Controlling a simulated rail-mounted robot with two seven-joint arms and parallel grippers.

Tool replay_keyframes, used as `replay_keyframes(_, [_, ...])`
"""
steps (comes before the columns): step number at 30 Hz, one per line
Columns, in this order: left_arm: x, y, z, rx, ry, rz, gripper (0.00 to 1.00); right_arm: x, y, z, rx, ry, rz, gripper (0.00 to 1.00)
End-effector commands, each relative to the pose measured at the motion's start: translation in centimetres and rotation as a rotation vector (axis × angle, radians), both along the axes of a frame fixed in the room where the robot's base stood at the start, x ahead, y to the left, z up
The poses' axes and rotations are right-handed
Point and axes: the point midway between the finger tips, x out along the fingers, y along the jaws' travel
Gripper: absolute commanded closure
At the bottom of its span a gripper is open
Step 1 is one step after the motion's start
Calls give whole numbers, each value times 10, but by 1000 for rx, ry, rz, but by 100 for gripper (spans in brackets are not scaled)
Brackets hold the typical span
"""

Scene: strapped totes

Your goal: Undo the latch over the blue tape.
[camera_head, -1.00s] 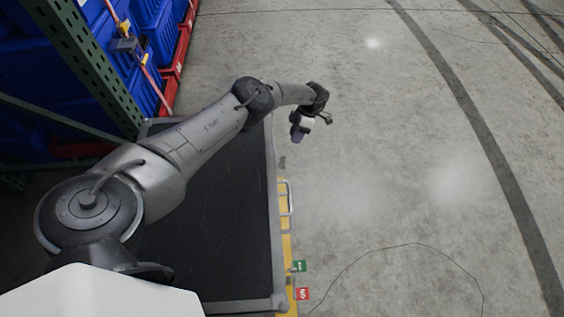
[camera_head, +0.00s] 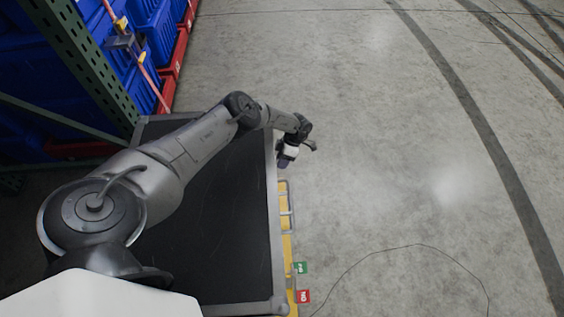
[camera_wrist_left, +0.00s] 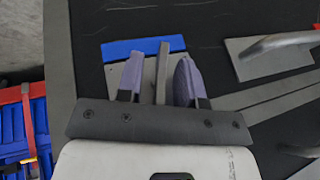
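In the left wrist view, a strip of blue tape (camera_wrist_left: 122,49) lies on a dark surface. A narrow grey upright bar (camera_wrist_left: 161,72), which looks like the latch's lever, stands in front of the tape over a light grey plate. My left gripper (camera_wrist_left: 158,80) is open, with one purple finger on each side of the bar and gaps showing beside it. The lower part of the latch is hidden behind the gripper body. In the head view my left gripper (camera_head: 286,156) is over the platform's right edge. The tape is not visible there. My right gripper is not in view.
A second grey plate with a curved handle (camera_wrist_left: 284,43) lies to the right in the wrist view. Blue bins (camera_head: 160,35) stand at the upper left. The floor to the right is clear.

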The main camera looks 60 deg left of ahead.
Motion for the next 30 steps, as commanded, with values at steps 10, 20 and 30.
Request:
replay_keyframes(10, [-2, 0, -3, 0, 0, 0, 66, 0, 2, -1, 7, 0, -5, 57])
replay_keyframes(20, [-2, 0, -3, 0, 0, 0, 95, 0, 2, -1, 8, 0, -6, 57])
replay_keyframes(30, [-2, -1, 2, 34, -12, -2, 100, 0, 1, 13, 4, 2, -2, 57])
